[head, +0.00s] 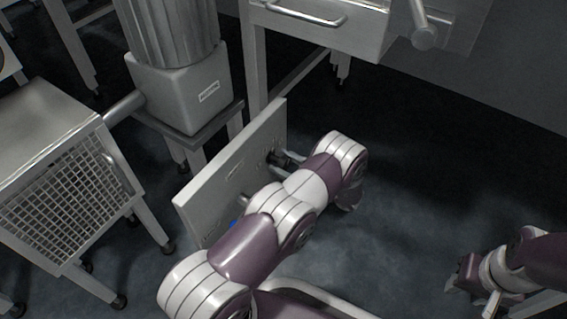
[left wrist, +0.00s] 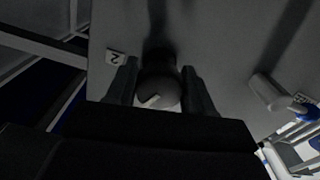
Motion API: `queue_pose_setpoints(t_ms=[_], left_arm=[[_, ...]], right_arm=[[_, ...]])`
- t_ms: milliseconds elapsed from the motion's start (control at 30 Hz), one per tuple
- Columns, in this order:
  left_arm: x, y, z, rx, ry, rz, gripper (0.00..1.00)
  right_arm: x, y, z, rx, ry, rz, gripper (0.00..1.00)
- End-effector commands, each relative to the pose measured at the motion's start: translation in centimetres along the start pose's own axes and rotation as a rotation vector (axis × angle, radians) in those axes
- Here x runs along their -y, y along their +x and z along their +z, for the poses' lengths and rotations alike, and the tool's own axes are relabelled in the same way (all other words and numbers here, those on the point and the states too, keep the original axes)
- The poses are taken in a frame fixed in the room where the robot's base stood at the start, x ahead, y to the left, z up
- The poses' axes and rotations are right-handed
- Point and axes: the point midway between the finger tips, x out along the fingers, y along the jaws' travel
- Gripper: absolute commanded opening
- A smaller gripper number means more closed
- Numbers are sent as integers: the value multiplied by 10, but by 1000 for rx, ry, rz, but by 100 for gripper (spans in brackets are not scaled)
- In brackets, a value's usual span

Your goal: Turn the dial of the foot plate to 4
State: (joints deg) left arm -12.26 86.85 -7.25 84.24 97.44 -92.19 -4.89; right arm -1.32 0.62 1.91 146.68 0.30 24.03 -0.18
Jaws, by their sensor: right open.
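The foot plate (head: 215,188) is an upright grey panel in the middle of the head view. In the left wrist view its face (left wrist: 225,45) fills the background. A round dark dial (left wrist: 160,90) with a pale mark on its lower left stands out from it. A small label reading 2 (left wrist: 116,58) is at the dial's upper left. My left gripper (head: 282,159) is at the plate's far end. In the left wrist view its fingers (left wrist: 160,95) are on both sides of the dial, seemingly touching it. My right gripper (head: 466,276) is open and empty, low over the floor.
A grey peg (left wrist: 268,92) sticks out of the plate beside the dial; a blue part (head: 233,224) is near the plate's lower edge. A mesh-sided metal unit (head: 70,205) stands left, a machine housing (head: 185,95) behind, a drawer table (head: 325,22) at the back. Floor at right is free.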

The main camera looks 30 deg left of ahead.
Motion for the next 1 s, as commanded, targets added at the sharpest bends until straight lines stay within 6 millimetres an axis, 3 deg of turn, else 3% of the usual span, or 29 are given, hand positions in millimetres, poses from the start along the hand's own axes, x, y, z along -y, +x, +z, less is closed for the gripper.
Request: queue_pose_setpoints(t_ms=[467, 1000], left_arm=[[1, 0, 1, 2, -45, -1, 21], [0, -1, 1, 3, -469, -1, 21]], right_arm=[[0, -3, 0, 0, 0, 0, 43], [0, -18, -2, 0, 0, 0, 43]])
